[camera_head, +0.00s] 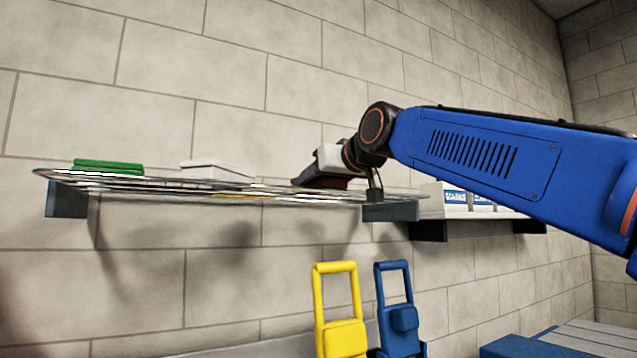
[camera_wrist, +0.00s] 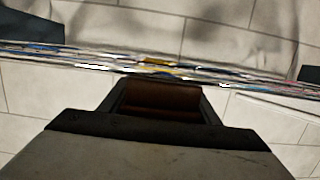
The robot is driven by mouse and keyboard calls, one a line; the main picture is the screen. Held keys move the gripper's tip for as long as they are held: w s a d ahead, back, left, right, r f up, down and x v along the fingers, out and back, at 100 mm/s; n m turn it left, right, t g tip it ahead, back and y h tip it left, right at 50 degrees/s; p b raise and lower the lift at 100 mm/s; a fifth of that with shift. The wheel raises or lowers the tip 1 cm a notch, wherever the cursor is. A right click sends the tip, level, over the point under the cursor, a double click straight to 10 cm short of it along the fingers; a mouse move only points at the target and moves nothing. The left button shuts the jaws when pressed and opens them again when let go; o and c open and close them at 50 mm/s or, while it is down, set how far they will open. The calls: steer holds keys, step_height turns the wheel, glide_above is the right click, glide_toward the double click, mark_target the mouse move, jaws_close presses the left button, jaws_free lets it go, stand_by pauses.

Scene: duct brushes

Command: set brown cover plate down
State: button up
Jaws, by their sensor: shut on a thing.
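My gripper (camera_head: 308,179) is at the right part of the wire shelf (camera_head: 120,184), at about the height of its top. In the wrist view my gripper (camera_wrist: 160,86) is shut on the brown cover plate (camera_wrist: 160,103), which lies between the two dark fingers. The shelf edge runs just beyond the fingertips in the wrist view. I cannot tell whether the plate touches the shelf.
Green plates (camera_head: 108,166) lie at the shelf's left end, and a white plate stack (camera_head: 215,169) lies near its middle. White boxes with blue labels (camera_head: 456,198) stand on a second shelf at right. Yellow (camera_head: 341,335) and blue (camera_head: 401,320) handled items stand below.

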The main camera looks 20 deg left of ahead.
steer(key=o, duration=1.4)
steer(key=shift+c, duration=0.2)
steer(key=v, duration=1.2)
steer(key=shift+r, duration=0.15)
